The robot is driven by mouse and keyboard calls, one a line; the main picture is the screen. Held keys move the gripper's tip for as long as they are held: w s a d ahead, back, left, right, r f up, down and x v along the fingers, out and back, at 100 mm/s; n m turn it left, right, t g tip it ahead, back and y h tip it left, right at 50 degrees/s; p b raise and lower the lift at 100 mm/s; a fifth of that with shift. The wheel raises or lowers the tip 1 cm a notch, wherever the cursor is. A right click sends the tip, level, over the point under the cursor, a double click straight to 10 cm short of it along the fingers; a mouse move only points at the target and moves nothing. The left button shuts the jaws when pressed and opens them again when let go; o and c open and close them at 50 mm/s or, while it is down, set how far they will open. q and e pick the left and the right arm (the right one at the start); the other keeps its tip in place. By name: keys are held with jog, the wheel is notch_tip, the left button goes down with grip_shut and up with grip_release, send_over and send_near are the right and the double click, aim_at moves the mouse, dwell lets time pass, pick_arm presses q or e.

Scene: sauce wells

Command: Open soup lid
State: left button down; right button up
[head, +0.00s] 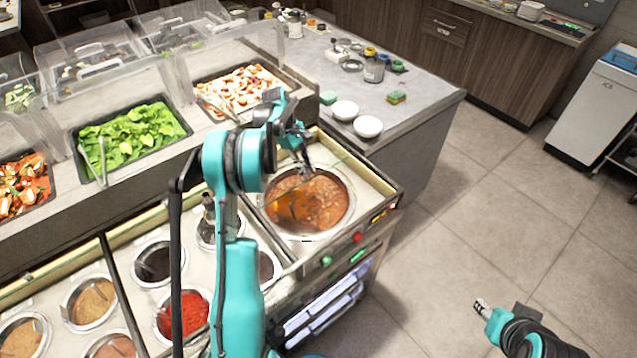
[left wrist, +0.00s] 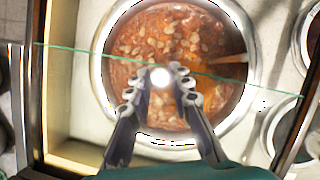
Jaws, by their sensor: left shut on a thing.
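The soup well (head: 304,236) is a round metal-rimmed pot of red-brown soup at the right end of the counter. My left gripper (head: 306,164) reaches over its back edge. In the left wrist view, the left gripper (left wrist: 158,78) points at the soup, its fingers closed around a bright white round spot, seemingly the lid's knob. The soup lid (left wrist: 75,48) is clear, with a thin green edge crossing the view; its tilt is hard to tell. A ladle or spoon handle (left wrist: 228,58) shows in the soup. My right gripper (head: 482,307) is low over the floor, apart from the counter.
Sauce wells (head: 182,312) stand left of the soup, with a dark bottle (head: 208,218) among them. Salad trays (head: 130,135) under clear covers stand behind. A grey side counter (head: 425,100) holds two white bowls (head: 368,126).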

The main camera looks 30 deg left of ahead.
pick_arm(q)
jog(key=a, duration=0.2)
jog(key=w+a, duration=0.1)
jog(key=a, duration=0.1)
jog(key=w+a, duration=0.1)
jog(key=a, duration=0.1)
jog(key=shift+w+p, duration=0.25)
jog(key=shift+p, duration=0.1)
jog(key=c, duration=1.6)
grip_release()
jog(key=shift+c, duration=0.2)
jog(key=v, duration=1.2)
